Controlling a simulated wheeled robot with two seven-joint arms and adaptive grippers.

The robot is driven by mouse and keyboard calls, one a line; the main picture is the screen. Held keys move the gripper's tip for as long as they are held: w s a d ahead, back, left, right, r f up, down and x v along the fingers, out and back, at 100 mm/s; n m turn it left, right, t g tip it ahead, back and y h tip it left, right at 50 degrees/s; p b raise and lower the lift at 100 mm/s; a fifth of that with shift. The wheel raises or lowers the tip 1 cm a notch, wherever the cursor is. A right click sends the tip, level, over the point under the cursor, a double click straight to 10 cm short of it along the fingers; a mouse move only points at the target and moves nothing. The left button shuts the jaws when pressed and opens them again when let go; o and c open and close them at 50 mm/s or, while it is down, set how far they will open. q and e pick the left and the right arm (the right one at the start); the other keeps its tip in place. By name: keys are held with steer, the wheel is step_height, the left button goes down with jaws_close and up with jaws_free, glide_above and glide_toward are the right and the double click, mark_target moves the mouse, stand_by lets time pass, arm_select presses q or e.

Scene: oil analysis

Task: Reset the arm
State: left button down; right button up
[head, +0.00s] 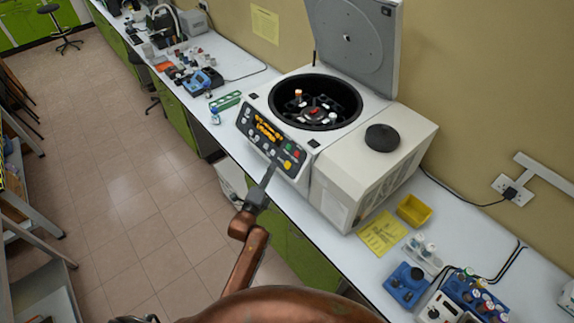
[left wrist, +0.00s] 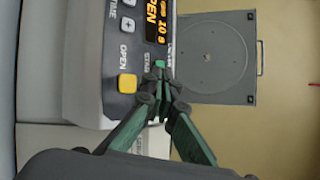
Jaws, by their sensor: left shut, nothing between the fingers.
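My left gripper (head: 268,176) is shut and empty, just in front of the control panel of a white centrifuge (head: 330,150). In the left wrist view its closed fingertips (left wrist: 160,72) overlap the panel near a green button, with a yellow button (left wrist: 127,83) marked OPEN beside them. I cannot tell whether the fingertips touch the panel. The centrifuge lid (head: 355,45) stands open. Its round dark rotor chamber (head: 330,118) holds an orange-capped tube (head: 298,93) and a white-capped tube (head: 332,117). The panel display is lit orange. My right gripper is not in view.
A green rack (head: 225,102) and a small bottle (head: 215,117) stand left of the centrifuge. The floor (head: 130,180) in front of the bench is open.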

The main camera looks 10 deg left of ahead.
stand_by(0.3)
arm_select(q)
steer(key=s+a+f+n+g+y+b, duration=0.1)
steer(key=s+f+n+g+b, duration=0.15)
steer(key=f, duration=1.15)
steer(key=s+a+f+n+g+b, duration=0.1)
steer(key=s+f+n+g+b, duration=0.2)
steer(key=f, duration=1.2)
steer(key=s+a+f+n+g+b, duration=0.1)
steer(key=s+a+f+n+b, duration=0.1)
steer(key=s+f, duration=0.7)
steer(key=s+a+f+n+g+b, duration=0.15)
steer(key=s+f, duration=0.25)
steer(key=f, duration=0.8)
steer(key=s+a+f+n+g+y+b, duration=0.1)
steer(key=s+a+f+n+g+b, duration=0.15)
steer(key=s+f, duration=0.8)
steer(key=s+a+f+n+g+y+b, duration=0.1)
steer(key=s+f+n+g+b, duration=0.2)
steer(key=s+f, duration=0.8)
steer(key=s+a+f+n+g+b, duration=0.1)
steer(key=s+a+f+n+g, duration=0.1)
steer(key=s, duration=1)
steer(key=s+a+f+n+g+b, duration=0.2)
steer(key=s+f+n, duration=0.2)
steer(key=s, duration=0.8)
step_height(320, 180, down, 3)
steer(key=shift+r, duration=0.2)
